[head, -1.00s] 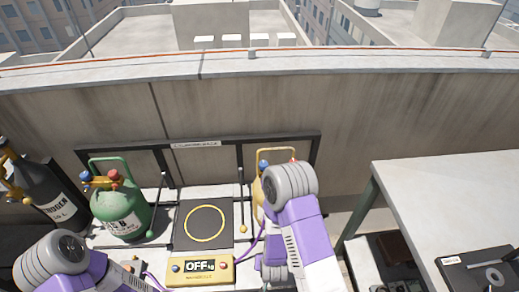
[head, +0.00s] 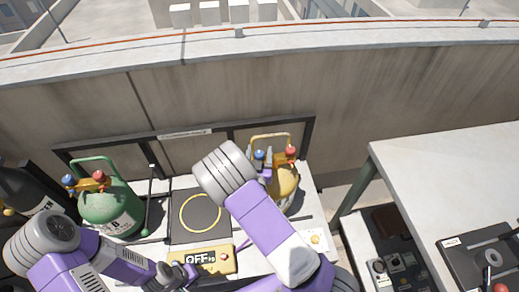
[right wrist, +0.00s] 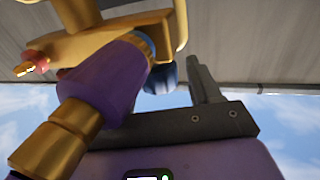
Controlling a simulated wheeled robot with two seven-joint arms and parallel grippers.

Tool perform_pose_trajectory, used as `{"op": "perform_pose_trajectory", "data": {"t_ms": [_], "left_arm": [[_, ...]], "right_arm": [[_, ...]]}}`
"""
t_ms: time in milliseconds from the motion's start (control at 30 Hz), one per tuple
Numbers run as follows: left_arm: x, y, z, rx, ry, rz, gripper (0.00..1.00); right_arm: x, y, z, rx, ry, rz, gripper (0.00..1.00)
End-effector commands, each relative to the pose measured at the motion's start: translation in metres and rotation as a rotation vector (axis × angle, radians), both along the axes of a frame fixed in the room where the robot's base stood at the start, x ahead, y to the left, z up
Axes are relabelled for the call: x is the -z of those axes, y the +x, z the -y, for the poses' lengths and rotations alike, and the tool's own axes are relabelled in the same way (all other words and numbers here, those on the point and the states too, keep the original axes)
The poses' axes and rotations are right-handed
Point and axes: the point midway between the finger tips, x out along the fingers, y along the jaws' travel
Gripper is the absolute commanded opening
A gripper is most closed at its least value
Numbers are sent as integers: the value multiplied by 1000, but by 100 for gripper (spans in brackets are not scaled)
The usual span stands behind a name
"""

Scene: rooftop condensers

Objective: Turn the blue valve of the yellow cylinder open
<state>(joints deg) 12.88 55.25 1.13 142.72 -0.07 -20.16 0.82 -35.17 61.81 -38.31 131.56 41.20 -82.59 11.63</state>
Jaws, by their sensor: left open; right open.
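The yellow cylinder (head: 287,188) stands on the bench in the head view, partly behind my right arm. Its blue valve (head: 259,155) is on the left of its top and its red valve (head: 291,150) on the right. My right gripper (head: 261,160) is open, its grey fingers at the blue valve. In the right wrist view the blue valve (right wrist: 163,76) shows partly, beside one dark finger (right wrist: 203,88); a purple-and-gold fitting hides the other side. I cannot tell whether they touch. My left gripper (head: 187,275) is open and empty, low by the display.
A green cylinder (head: 110,212) with blue and red valves stands left, a black cylinder (head: 30,195) further left. A scale plate (head: 186,230) lies between, behind a yellow display box (head: 220,258) reading OFF. A pale table (head: 450,170) is right; a concrete wall (head: 370,100) stands behind.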

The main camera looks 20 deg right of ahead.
Motion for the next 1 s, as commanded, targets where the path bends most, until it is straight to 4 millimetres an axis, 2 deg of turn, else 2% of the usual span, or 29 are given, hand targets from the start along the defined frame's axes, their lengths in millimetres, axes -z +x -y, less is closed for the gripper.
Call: {"op": "perform_pose_trajectory", "data": {"t_ms": [133,433,767,1000], "left_arm": [[1,0,0,0,0,0,43],[1,0,0,0,0,0,43],[1,0,0,0,0,0,43],[2,0,0,0,0,0,43]], "right_arm": [[0,11,6,1,0,1,63],[0,13,8,0,0,-2,63],[0,13,7,0,0,-2,12],[1,13,7,-18,0,-2,11]]}}
